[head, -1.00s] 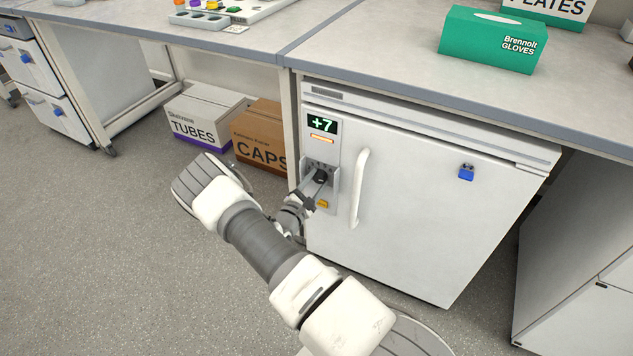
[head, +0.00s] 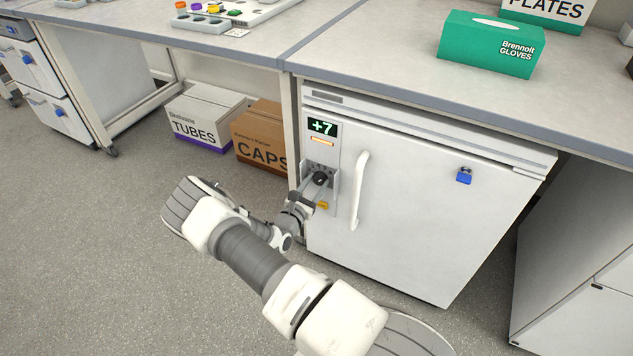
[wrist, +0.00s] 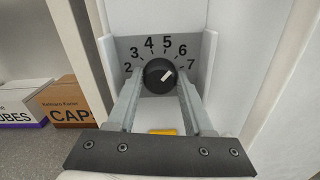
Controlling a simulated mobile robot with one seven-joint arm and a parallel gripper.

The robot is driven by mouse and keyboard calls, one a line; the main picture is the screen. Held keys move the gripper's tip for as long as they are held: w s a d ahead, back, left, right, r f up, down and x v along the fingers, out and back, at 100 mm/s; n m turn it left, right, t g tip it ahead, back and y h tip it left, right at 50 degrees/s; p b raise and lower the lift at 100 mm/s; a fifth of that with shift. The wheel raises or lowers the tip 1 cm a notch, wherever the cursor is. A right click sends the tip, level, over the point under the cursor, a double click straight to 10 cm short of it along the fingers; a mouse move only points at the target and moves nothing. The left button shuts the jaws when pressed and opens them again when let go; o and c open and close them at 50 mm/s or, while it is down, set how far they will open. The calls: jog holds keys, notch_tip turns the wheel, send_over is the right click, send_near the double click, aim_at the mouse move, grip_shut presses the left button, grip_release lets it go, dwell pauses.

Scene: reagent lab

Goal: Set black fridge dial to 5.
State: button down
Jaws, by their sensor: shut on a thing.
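The black dial (wrist: 158,76) sits on the fridge's grey control panel, with a printed scale from 2 to 7 around its top. Its white mark points up and right, around 6 to 7. My gripper (wrist: 160,80) is shut on the dial, one finger on each side of it. In the head view the dial (head: 319,178) shows just beyond my gripper (head: 316,181). The green display (head: 322,127) above it reads +7, with a lit orange bar below. The white fridge (head: 420,210) is closed.
The fridge's vertical handle (head: 359,190) stands just right of the panel. A yellow-orange part (wrist: 162,131) lies below the dial. TUBES (head: 205,115) and CAPS (head: 262,135) boxes stand on the floor to the left. A blue lock-like part (head: 464,175) is on the door. The counter overhangs above.

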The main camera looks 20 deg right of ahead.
jog(key=n, duration=0.5)
jog(key=shift+p, duration=0.35)
dwell(0.4)
jog(key=shift+c, duration=1.4)
grip_release()
jog(key=shift+a, duration=0.1)
jog(key=p+v, duration=0.3)
jog(key=v, duration=1.4)
jog(key=shift+p, duration=0.4)
jog(key=shift+s+a, duration=0.1)
